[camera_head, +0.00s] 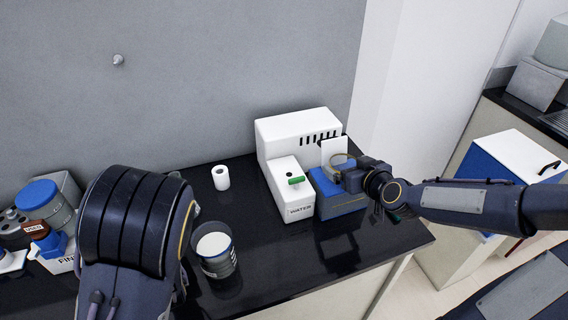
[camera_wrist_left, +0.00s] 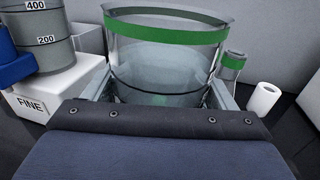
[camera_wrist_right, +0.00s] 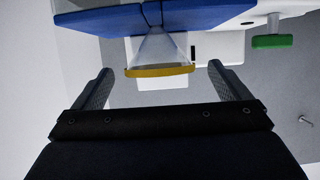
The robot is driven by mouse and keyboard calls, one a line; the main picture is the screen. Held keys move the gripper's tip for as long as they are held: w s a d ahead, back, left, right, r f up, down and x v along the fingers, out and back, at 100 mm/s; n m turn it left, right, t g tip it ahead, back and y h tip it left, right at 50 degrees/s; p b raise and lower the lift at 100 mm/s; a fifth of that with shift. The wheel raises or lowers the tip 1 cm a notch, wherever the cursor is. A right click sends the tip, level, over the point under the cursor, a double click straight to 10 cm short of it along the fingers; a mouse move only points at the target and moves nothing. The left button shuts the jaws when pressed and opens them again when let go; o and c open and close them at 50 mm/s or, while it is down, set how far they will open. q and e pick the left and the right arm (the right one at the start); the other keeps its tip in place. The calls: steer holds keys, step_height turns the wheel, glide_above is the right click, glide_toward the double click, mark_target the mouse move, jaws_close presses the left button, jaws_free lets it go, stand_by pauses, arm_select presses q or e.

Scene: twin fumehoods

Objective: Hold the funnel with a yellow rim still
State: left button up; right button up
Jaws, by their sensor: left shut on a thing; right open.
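The funnel with a yellow rim (camera_wrist_right: 160,71) shows in the right wrist view, clear and cone-shaped, its narrow end against a blue block (camera_wrist_right: 190,18). My right gripper (camera_wrist_right: 160,78) is open, its fingers on either side of the funnel with gaps to the rim. In the head view the funnel (camera_head: 343,161) is partly hidden by my right gripper (camera_head: 350,180), above the blue block (camera_head: 338,199). My left gripper (camera_wrist_left: 158,92) is shut on a clear glass vessel with a green band (camera_wrist_left: 160,33). My left arm hides that grip in the head view.
A white machine marked WATER (camera_head: 290,200) with a green handle (camera_head: 296,181) stands beside the blue block. A white cylinder (camera_head: 221,177) and a cup with white contents (camera_head: 215,262) stand on the black bench. A container labelled FINE (camera_wrist_left: 60,95) is at the left.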

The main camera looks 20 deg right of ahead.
mark_target(339, 162)
steer(key=shift+x, duration=1.45)
steer(key=shift+c, duration=0.2)
steer(key=c, duration=1)
steer(key=shift+c, duration=0.2)
steer(key=o, duration=1)
steer(key=shift+c, duration=0.2)
steer(key=c, duration=0.7)
steer(key=shift+c, duration=0.2)
